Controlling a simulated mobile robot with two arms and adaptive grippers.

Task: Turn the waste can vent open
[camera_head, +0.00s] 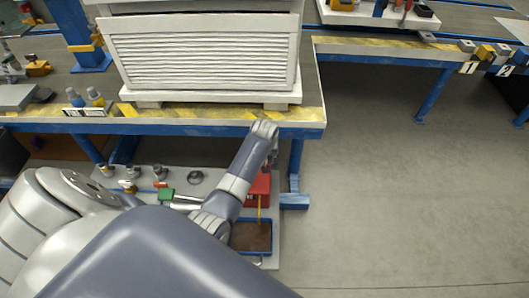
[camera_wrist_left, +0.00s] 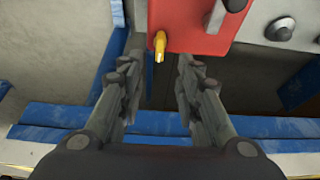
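A red box (camera_head: 259,186), which looks like the waste can, stands on the low grey shelf under the bench. It also shows in the left wrist view (camera_wrist_left: 192,22), with a short yellow lever (camera_wrist_left: 160,46) on its near edge; this is probably the vent handle. My left gripper (camera_head: 272,155) hangs by the red box, small and partly hidden in the head view. In the left wrist view its two fingers (camera_wrist_left: 161,68) are apart, with nothing held. The lever tip appears between the fingertips; I cannot tell whether they touch. My right gripper is not in view.
The bench (camera_head: 222,115) with a white louvred unit (camera_head: 205,55) stands above the shelf. A blue-rimmed brown tray (camera_head: 252,237) lies in front of the red box. A blue bench leg (camera_head: 295,168) is close right of the gripper. The floor to the right is clear.

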